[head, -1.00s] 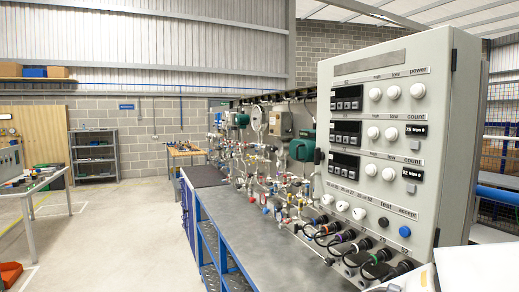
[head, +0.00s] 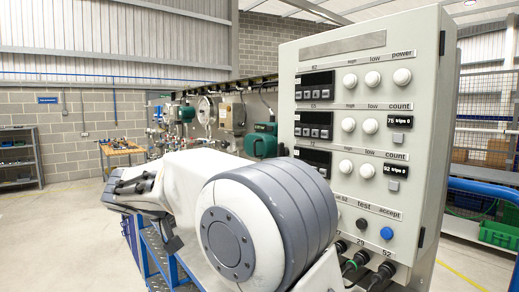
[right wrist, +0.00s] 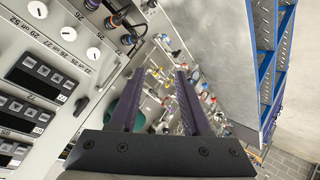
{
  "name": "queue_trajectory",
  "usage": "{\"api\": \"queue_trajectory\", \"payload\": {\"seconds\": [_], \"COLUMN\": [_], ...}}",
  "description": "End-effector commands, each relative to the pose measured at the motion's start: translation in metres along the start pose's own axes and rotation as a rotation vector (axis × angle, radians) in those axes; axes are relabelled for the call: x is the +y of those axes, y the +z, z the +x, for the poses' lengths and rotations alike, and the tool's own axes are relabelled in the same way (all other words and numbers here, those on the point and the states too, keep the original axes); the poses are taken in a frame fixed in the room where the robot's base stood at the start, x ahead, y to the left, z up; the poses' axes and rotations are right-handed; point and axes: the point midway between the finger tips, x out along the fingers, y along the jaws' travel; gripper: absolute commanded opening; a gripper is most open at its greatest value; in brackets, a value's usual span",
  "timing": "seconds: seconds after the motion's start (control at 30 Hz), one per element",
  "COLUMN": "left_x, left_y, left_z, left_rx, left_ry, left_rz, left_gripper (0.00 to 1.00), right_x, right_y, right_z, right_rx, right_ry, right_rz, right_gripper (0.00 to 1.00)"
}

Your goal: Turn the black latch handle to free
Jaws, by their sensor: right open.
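My right arm crosses the lower middle of the head view and hides the cabinet's lower left part. My right gripper (right wrist: 163,70) is open, with nothing between its two dark fingers. My left gripper is not in view.
Pipes, valves and gauges (head: 205,110) crowd the bench behind my arm. The grey bench top (right wrist: 225,50) shows in the right wrist view. A shelf rack (head: 20,158) stands far left. A blue rail (head: 485,188) runs right of the cabinet. Open floor lies at the left.

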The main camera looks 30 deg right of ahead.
Motion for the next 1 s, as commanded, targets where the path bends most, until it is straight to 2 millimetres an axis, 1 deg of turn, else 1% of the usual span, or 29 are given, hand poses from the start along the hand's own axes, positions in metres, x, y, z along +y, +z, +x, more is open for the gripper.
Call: {"api": "queue_trajectory", "payload": {"seconds": [0.03,0.07,0.1,0.2,0.3,0.4,0.47,0.57,0.8,1.0], "left_x": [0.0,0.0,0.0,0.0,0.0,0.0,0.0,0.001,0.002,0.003], "left_y": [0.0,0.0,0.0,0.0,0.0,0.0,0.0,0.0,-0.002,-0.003], "left_z": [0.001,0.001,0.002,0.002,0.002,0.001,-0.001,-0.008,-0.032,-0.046], "left_rx": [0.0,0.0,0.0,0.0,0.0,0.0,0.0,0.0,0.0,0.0], "left_ry": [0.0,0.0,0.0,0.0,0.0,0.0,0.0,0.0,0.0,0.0], "left_rz": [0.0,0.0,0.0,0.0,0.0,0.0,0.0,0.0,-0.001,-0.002], "left_gripper": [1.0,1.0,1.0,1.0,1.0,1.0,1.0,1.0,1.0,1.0], "right_x": [0.021,0.035,0.053,0.092,0.117,0.132,0.138,0.147,0.174,0.19], "right_y": [-0.037,-0.056,-0.078,-0.117,-0.138,-0.148,-0.151,-0.156,-0.167,-0.172], "right_z": [0.015,0.019,0.024,0.029,0.029,0.028,0.029,0.037,0.071,0.095], "right_rx": [0.067,0.112,0.171,0.307,0.407,0.462,0.475,0.478,0.474,0.475], "right_ry": [0.11,0.168,0.239,0.377,0.46,0.501,0.51,0.513,0.512,0.509], "right_rz": [0.141,0.222,0.32,0.524,0.655,0.721,0.735,0.738,0.734,0.734], "right_gripper": [0.47,0.47,0.47,0.47,0.47,0.47,0.47,0.47,0.47,0.47]}}
